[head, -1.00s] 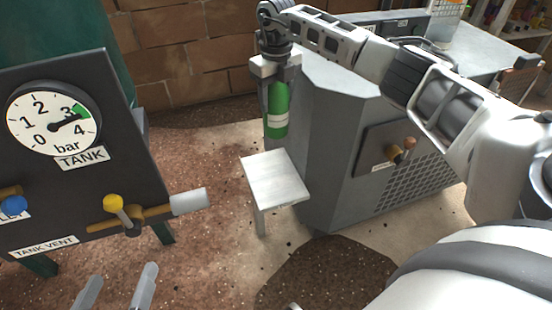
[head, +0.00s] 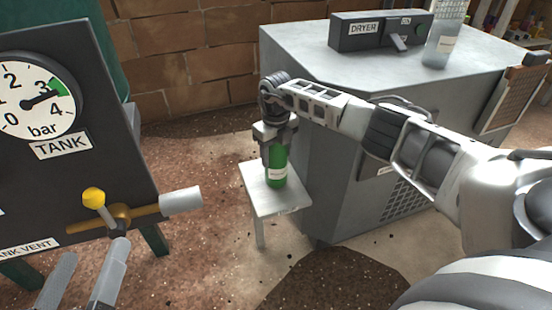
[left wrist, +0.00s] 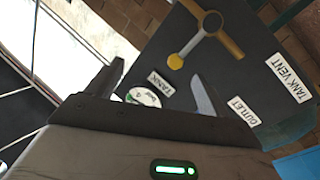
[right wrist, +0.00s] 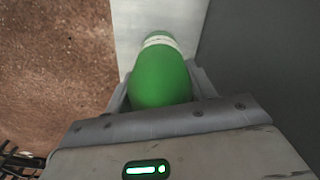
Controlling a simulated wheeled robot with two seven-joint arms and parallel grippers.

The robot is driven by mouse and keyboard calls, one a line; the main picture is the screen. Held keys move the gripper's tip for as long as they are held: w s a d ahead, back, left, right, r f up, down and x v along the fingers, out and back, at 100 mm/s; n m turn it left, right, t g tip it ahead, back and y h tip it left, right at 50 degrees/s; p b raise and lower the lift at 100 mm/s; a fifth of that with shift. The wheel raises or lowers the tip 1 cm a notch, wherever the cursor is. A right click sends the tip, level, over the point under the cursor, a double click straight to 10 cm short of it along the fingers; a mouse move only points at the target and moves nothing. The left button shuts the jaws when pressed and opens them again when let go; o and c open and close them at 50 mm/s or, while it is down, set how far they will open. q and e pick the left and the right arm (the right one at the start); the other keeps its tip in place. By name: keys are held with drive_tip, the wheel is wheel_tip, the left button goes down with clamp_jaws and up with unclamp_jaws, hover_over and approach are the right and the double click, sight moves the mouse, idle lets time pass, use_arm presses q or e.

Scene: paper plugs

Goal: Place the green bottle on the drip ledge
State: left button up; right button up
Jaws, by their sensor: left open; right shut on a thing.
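The green bottle (head: 278,172) with a pale label band is upright in my right gripper (head: 275,150), at the small light-grey drip ledge (head: 272,200). Its base appears to be at the ledge top; I cannot tell whether it touches. In the right wrist view the bottle (right wrist: 160,80) sits between the fingers, with the pale ledge (right wrist: 128,30) beyond it. My left gripper (head: 78,285) is open and empty, low at the left before the tank panel. The left wrist view shows its spread fingers (left wrist: 155,95).
The dark tank panel (head: 100,170) with a gauge (head: 38,98) and a yellow-knobbed valve lever (head: 94,198) stands at the left. A grey dryer cabinet (head: 310,60) stands right beside the ledge, with a clear bottle (head: 441,45) on top. Brown floor is open between panel and ledge.

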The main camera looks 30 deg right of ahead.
drive_tip(key=shift+f, duration=0.45)
use_arm(q)
drive_tip(key=shift+w+r, duration=0.1)
drive_tip(key=shift+r, duration=0.1)
use_arm(e)
drive_tip(key=shift+r, duration=0.15)
drive_tip(key=shift+f, duration=0.2)
drive_tip(key=o, duration=1)
use_arm(q)
drive_tip(key=shift+w+r+m+t, duration=0.15)
drive_tip(key=shift+r+m+t, duration=0.05)
drive_tip(key=shift+m+t, duration=0.1)
use_arm(e)
drive_tip(key=shift+r, duration=0.1)
